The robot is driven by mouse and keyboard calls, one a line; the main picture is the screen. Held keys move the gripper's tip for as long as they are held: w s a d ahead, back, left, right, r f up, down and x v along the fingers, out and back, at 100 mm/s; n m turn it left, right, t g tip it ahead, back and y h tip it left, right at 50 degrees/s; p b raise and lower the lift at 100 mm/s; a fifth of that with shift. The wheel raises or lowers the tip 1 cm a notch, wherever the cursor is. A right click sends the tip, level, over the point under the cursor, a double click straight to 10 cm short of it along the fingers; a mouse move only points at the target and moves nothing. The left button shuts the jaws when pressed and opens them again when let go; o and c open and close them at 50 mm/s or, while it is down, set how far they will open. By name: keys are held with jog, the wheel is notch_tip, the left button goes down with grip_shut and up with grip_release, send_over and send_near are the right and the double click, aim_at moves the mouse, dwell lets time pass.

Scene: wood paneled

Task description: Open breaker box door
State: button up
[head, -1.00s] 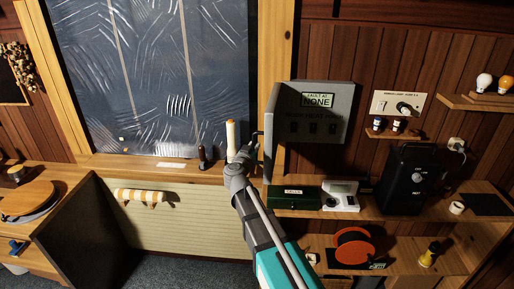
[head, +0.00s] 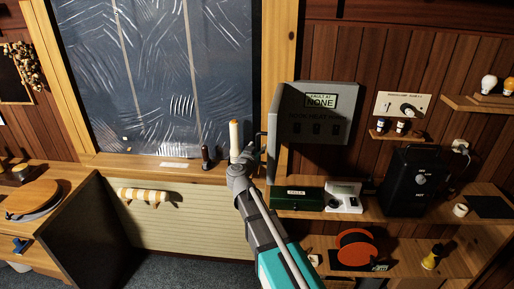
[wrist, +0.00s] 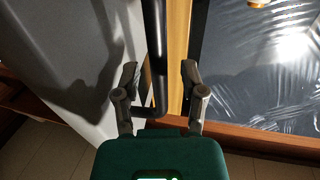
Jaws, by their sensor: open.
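The grey breaker box (head: 345,101) hangs on the wood wall, with a label and several dark switches on its front. Its grey door panel (head: 274,135) stands out from the box's left side, swung open. The door also fills the left of the wrist view (wrist: 75,50). A dark bar handle (wrist: 158,50) is on the door's outer side. My gripper (wrist: 159,78) is open, with one finger on each side of the handle; I cannot tell whether either touches it. In the head view my gripper (head: 249,152) is at the door's left, and its fingers are partly hidden.
A window (head: 160,75) with a sill is left of the door; a cream cylinder (head: 235,138) stands on the sill close to my gripper. Below the box a shelf holds a green box (head: 297,198), a white device (head: 344,196) and a black unit (head: 411,180).

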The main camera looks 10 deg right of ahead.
jog(key=v, duration=1.1)
jog(key=shift+s+a, duration=0.2)
jog(key=shift+s, duration=0.15)
jog(key=shift+w+r, duration=0.1)
jog(key=a+f+n+y+b, duration=0.2)
jog(key=a+f+n+y, duration=0.25)
jog(key=n+y, duration=0.65)
jog(key=s+d+f+m+g+y+b, duration=0.1)
jog(key=s+d+f+g+y+b, duration=0.2)
jog(key=f+g, duration=0.5)
jog(key=s+d+f+m+g+h, duration=0.5)
jog(key=s+d+f+g, duration=0.3)
jog(key=s+d+f, duration=0.3)
jog(key=s+d+h, duration=0.1)
jog(key=s+d, duration=0.2)
jog(key=s, duration=0.1)
jog(key=shift+d+f, duration=0.2)
jog(key=shift+d, duration=0.05)
